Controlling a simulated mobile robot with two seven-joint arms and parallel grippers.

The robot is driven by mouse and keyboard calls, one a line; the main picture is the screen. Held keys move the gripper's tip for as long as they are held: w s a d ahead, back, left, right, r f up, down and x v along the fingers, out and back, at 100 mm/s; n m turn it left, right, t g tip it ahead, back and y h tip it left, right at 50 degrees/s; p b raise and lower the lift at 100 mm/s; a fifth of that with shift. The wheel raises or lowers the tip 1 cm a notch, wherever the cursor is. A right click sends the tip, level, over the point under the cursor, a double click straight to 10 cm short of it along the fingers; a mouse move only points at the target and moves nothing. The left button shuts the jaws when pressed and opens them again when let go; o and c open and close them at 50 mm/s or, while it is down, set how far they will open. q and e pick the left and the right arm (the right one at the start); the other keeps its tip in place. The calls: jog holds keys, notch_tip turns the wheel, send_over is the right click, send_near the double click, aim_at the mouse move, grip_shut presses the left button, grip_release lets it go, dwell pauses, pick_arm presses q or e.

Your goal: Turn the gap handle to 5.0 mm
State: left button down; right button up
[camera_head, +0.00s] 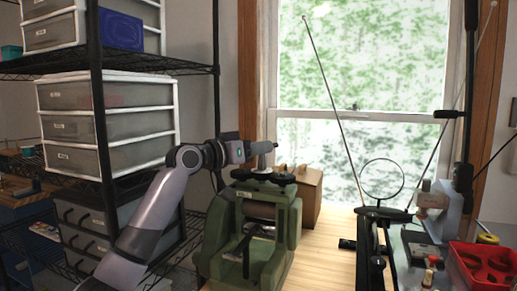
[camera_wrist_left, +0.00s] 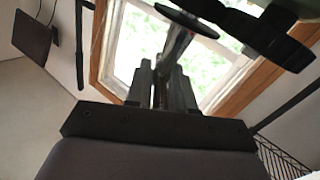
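A green rolling mill (camera_head: 291,235) stands on the wooden bench. Its grey gap handle (camera_head: 263,162) rises from the black gears (camera_head: 262,176) on top. My left gripper (camera_head: 265,147) reaches in from the left, level with the top of the handle. In the left wrist view, the handle's metal bar (camera_wrist_left: 178,45) runs down between the two fingers of my left gripper (camera_wrist_left: 162,82), which are closed around it. A black disc (camera_wrist_left: 188,18) and the dark gears (camera_wrist_left: 270,35) show beyond. The gap setting cannot be read. My right gripper is in neither view.
A black wire shelf with drawer units (camera_head: 110,130) stands to the left, beside my arm. A ring on a stand (camera_head: 384,160) and a red tray (camera_head: 453,262) are at the right.

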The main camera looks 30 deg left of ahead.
pick_arm(q)
jog(key=shift+a+m+h, duration=0.1)
jog(key=shift+m+h, duration=0.2)
jog(key=shift+w+a+m+g+h+p, duration=0.15)
jog(key=shift+m+g+h, duration=0.45)
jog(key=shift+h, duration=0.35)
jog(key=shift+d+m+g+h+p, duration=0.15)
jog(key=shift+m+g+h, duration=0.25)
jog(key=shift+m+h, duration=0.45)
jog(key=shift+a+m+g+h+p, duration=0.15)
jog(key=shift+m+g+h+p, duration=0.35)
jog(key=shift+m+g+h, duration=0.6)
jog(key=shift+h, duration=0.3)
jog(key=c, duration=1.1)
grip_release()
jog(key=shift+o, duration=0.2)
